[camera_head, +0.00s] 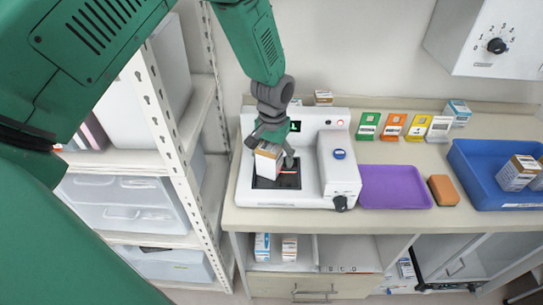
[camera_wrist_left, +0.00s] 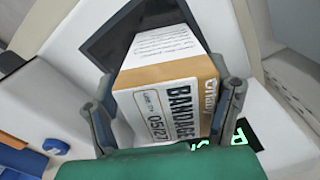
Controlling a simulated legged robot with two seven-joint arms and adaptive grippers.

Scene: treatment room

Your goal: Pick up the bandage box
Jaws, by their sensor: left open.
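The bandage box (camera_head: 267,164), white and orange-brown, stands on the dark plate of a white device (camera_head: 311,199) on the counter. In the left wrist view the box (camera_wrist_left: 165,116) shows the word BANDAGE and a date label. My left gripper (camera_head: 272,154) is over the box, with its fingers on either side of it. The fingers are open; whether either one touches the box I cannot tell. My right gripper is not in view.
A purple tray (camera_head: 395,188), an orange sponge (camera_head: 443,191) and a blue bin (camera_head: 478,173) with boxes lie to the right. Coloured cards (camera_head: 393,127) stand behind. A metal shelf rack (camera_head: 172,128) is on the left. A wall unit (camera_head: 493,42) hangs at upper right.

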